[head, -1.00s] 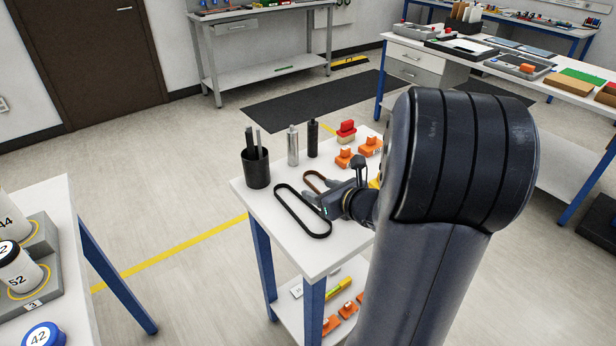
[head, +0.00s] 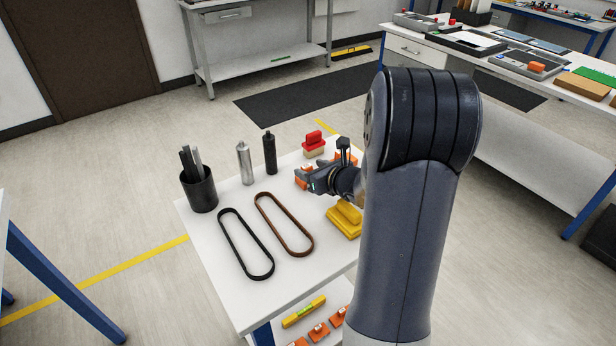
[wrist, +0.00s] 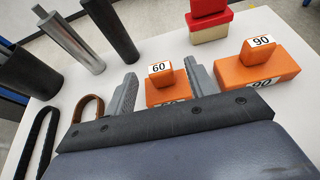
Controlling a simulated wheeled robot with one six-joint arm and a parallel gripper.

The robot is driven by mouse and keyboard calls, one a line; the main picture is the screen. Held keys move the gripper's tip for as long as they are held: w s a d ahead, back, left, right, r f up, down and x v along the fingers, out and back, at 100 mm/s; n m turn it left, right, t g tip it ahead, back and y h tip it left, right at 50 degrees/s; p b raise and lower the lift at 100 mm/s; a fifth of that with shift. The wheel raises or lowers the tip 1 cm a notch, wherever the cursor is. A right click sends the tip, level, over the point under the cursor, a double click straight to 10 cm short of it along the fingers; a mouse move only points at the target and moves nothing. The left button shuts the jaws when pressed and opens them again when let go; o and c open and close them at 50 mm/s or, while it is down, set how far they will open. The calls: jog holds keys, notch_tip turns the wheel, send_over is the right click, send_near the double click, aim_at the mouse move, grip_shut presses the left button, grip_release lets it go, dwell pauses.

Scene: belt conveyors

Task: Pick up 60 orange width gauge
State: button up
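The orange 60 width gauge (wrist: 166,92) stands upright on the white table, its number on the knob, in the wrist view. My gripper (wrist: 162,88) is open, with one grey finger on each side of this gauge. A gap shows at the left finger; the right finger is close to the gauge. The gauge's lower front is hidden by my gripper body. In the head view my gripper (head: 308,180) is low over the table, and the 60 gauge (head: 303,172) is partly hidden behind it. A similar orange 90 gauge (wrist: 256,68) stands to the right in the wrist view.
A red block on a beige base (head: 314,143) stands behind. A yellow block (head: 345,220) is close in front of my gripper. Black (head: 246,245) and brown (head: 285,224) belts lie left, with a dark bottle (head: 269,153), silver bottle (head: 245,163) and black cup (head: 199,190).

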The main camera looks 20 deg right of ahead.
jog(key=shift+c, duration=0.5)
jog(key=c, duration=1)
